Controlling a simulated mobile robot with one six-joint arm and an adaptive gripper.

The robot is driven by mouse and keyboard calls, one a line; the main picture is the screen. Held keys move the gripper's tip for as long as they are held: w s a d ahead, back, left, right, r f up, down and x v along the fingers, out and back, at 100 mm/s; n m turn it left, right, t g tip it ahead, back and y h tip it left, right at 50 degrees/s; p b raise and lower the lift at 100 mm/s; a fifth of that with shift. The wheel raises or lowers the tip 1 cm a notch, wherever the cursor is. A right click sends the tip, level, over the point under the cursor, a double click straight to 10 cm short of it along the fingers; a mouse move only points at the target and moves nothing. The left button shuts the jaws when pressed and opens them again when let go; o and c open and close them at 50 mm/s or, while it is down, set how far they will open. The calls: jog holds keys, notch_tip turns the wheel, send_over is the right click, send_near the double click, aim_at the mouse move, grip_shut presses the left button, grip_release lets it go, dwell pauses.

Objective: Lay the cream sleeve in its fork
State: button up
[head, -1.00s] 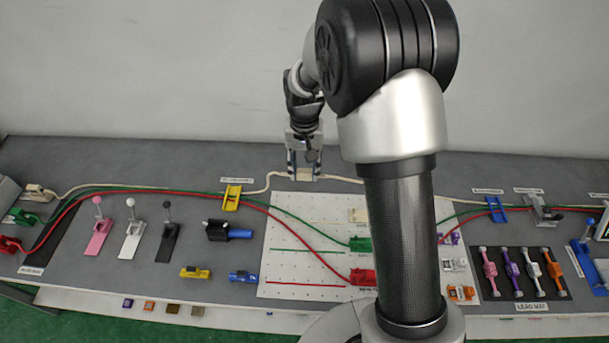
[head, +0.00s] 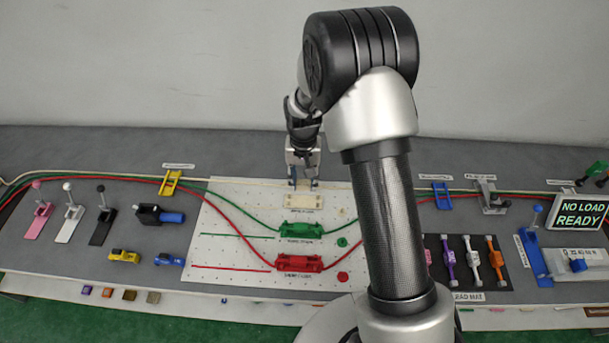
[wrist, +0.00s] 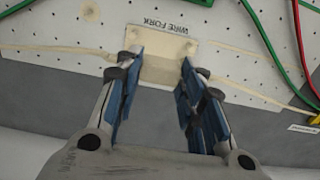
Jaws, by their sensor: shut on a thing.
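The cream sleeve (wrist: 162,72) is a pale block between the fingers of my gripper (wrist: 159,88) in the wrist view. My gripper is shut on it. Cream cable runs out from both sides of the sleeve. The cream fork (head: 303,200) is on the back part of the white pegboard, with a label in front of it. In the wrist view the fork's cream plate (wrist: 150,40) lies just beyond the sleeve. In the head view my gripper (head: 303,183) is just behind the fork. I cannot tell whether sleeve and fork touch.
Green (head: 309,229) and red (head: 305,263) holders with their cables lie nearer on the pegboard (head: 225,222). A yellow clip (head: 170,182) stands left and a blue clip (head: 441,195) right. A sign (head: 580,213) reads "NO LOAD READY".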

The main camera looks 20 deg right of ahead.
aim_at(303, 190)
jog(key=shift+a, duration=0.15)
jog(key=shift+f+b, duration=1)
jog(key=shift+f, duration=0.5)
jog(key=shift+f, duration=0.1)
jog(key=shift+f+b, duration=0.45)
jog(key=shift+f, duration=0.2)
jog(key=shift+f, duration=0.2)
jog(key=shift+f+b, duration=0.4)
jog(key=shift+f, duration=0.35)
jog(key=shift+f+b, duration=0.4)
jog(key=shift+b, duration=0.1)
